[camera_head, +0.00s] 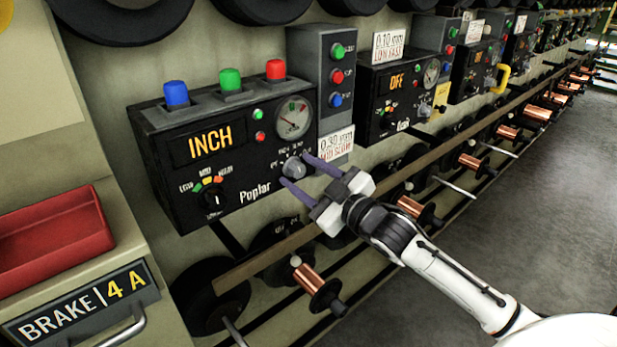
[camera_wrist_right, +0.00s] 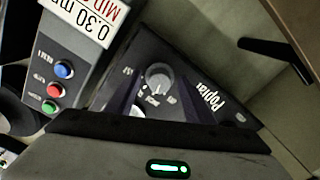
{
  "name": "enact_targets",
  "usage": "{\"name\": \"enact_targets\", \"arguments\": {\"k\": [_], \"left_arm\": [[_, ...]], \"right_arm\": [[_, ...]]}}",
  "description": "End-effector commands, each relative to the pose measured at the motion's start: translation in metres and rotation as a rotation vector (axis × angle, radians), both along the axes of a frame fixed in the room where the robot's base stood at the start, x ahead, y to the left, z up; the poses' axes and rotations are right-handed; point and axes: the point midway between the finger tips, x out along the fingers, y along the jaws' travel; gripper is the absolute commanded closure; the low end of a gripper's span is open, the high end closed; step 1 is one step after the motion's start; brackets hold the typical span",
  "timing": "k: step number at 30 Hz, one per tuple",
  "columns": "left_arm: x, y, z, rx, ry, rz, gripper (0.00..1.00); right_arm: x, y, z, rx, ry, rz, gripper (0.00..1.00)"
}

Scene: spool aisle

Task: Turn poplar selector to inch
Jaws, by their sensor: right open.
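The Poplar control box (camera_head: 225,145) is black and mounted on the wall, with a lit display (camera_head: 210,143) reading INCH. Its grey selector knob (camera_head: 294,168) sits at the lower right of the panel, below the round gauge. My right gripper (camera_head: 303,173) is open, its two dark fingers reaching toward the panel on either side of the selector, one above and one below. In the right wrist view the selector (camera_wrist_right: 158,76) shows between the fingers; I cannot tell whether they touch it. My left gripper is not in view.
A second knob (camera_head: 211,199) is at the panel's lower left. Blue (camera_head: 176,94), green and red buttons stand on top of the box. A button pillar (camera_head: 337,75) is at its right. A red tray (camera_head: 52,240) is at left; a rail with copper spools (camera_head: 309,278) runs below.

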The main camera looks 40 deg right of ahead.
Motion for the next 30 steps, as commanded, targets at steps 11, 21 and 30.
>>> {"name": "enact_targets", "arguments": {"k": [11,21,30], "left_arm": [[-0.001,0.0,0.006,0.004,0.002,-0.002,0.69],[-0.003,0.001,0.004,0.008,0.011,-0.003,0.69],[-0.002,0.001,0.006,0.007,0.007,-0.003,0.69]], "right_arm": [[-0.052,-0.004,-0.001,0.001,0.005,0.001,0.52],[-0.096,-0.007,0.0,0.0,0.002,0.0,0.52],[-0.102,-0.008,0.0,0.0,0.0,0.0,0.52]]}}
